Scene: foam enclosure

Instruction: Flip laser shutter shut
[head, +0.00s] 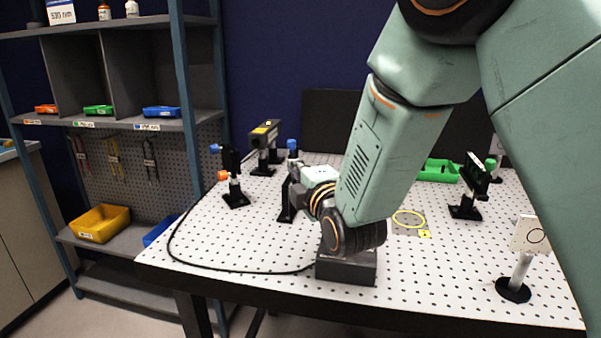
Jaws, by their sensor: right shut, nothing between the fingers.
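My right arm comes in from the upper right, and its right gripper (294,172) is shut and empty over the optical table (255,245). It is at the top of a black post mount (286,213), mostly hidden behind it; I cannot tell whether they touch. A blue knob (292,145) shows just above the gripper. A dark box-shaped device with a yellow label (264,136), perhaps the laser, stands on a post behind to the left. I cannot make out which part is the shutter or its position. My left gripper is not in view.
A mount with orange and blue knobs (233,186) stands left of the gripper. A grey box (346,269) with a black cable sits at the front edge. Shelves (118,122) stand left.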

